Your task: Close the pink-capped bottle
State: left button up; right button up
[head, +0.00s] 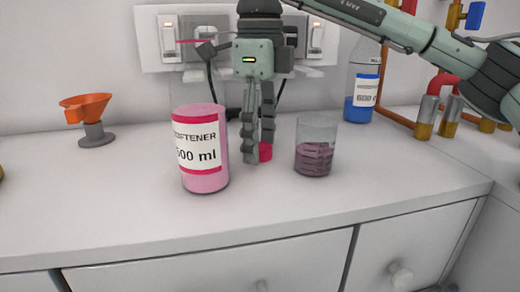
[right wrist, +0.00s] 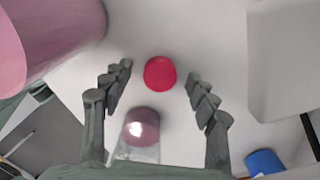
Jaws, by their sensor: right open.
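The bottle (head: 203,180) stands upright on the counter, holding pink liquid, with a white softener label edged in pink. Its side also shows at the upper left of the right wrist view (right wrist: 45,40). A pinkish-red cap (head: 265,153) lies on the counter just right of the bottle. My right gripper (head: 257,152) points down over the cap, its fingers open on either side. In the right wrist view the cap (right wrist: 160,73) sits between the fingertips, apart from both. My left gripper is not in view.
A glass beaker (head: 316,158) with purple liquid stands close right of the cap. An orange funnel on a stand (head: 90,120) is at the left. A bottle with blue liquid (head: 363,88) and pipes with valves are at the back right. The counter's front is clear.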

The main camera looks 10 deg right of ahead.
aim_at(259, 147)
jog(key=shift+f, duration=0.1)
jog(key=c, duration=0.8)
notch_tip(259, 147, up, 5)
jog(key=shift+r, duration=0.15)
pick_arm(q)
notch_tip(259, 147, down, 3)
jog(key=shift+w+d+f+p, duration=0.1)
jog(key=shift+p, duration=0.6)
pick_arm(e)
notch_tip(259, 147, up, 5)
jog(key=shift+f, duration=0.1)
